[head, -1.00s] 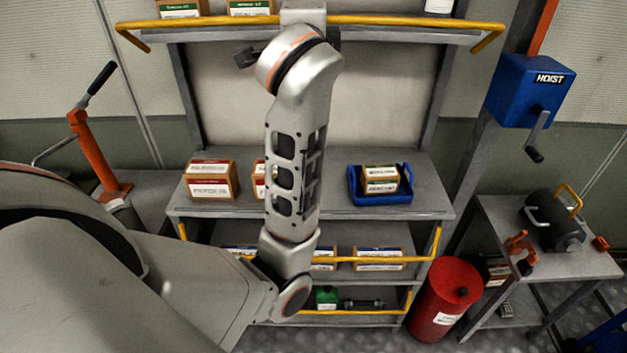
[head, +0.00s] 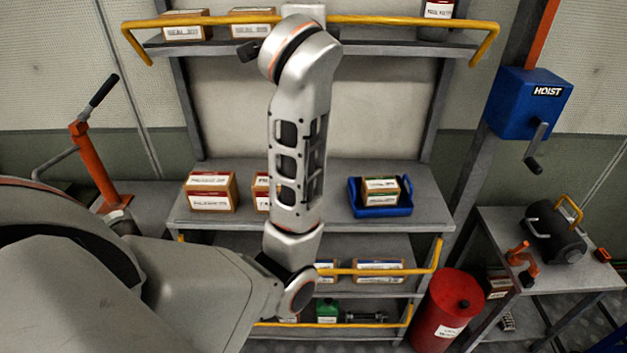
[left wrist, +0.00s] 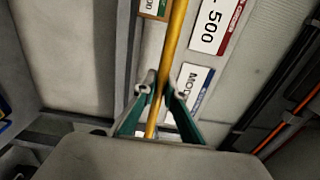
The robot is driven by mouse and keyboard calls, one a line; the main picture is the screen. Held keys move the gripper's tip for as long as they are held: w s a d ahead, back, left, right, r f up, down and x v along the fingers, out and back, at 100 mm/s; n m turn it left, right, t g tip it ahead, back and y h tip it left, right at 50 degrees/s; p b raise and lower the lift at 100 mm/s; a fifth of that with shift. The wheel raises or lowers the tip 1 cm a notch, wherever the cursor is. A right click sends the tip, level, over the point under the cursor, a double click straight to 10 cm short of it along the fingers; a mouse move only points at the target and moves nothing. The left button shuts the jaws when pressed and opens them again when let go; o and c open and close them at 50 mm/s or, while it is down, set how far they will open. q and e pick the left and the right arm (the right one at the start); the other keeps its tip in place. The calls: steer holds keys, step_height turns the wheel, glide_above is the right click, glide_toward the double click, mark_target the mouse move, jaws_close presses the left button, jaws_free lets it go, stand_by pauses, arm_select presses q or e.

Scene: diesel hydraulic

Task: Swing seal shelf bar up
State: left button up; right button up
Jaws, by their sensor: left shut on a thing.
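The yellow seal shelf bar (head: 390,21) runs level across the front of the top shelf (head: 415,47), a little above the shelf edge. Its bent ends reach down on both sides. In the left wrist view the bar (left wrist: 176,38) passes between the green-sided fingers of my left gripper (left wrist: 160,90), which is shut around it. In the head view my raised arm hides the gripper's fingers and part of the bar's middle. My right gripper is in neither current view.
Below are a blue tray (head: 400,209) and lower yellow bars (head: 385,271). A blue hoist box (head: 530,105) is at right, a red cylinder (head: 448,305) lower right.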

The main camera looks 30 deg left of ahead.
arm_select(q)
steer(key=shift+w+a+r, duration=0.2)
steer(key=shift+w+r, duration=0.15)
steer(key=shift+w+a+r, duration=0.35)
steer(key=shift+w+a, duration=0.15)
steer(key=shift+w, duration=0.3)
steer(key=shift+w+a+r, duration=0.3)
steer(key=shift+w+a, duration=0.2)
steer(key=shift+w, duration=0.3)
steer(key=shift+w+a, duration=0.1)
steer(key=shift+w, duration=0.05)
steer(key=shift+w+a+r, duration=0.1)
steer(key=shift+w+a, duration=0.25)
steer(key=shift+w, duration=0.25)
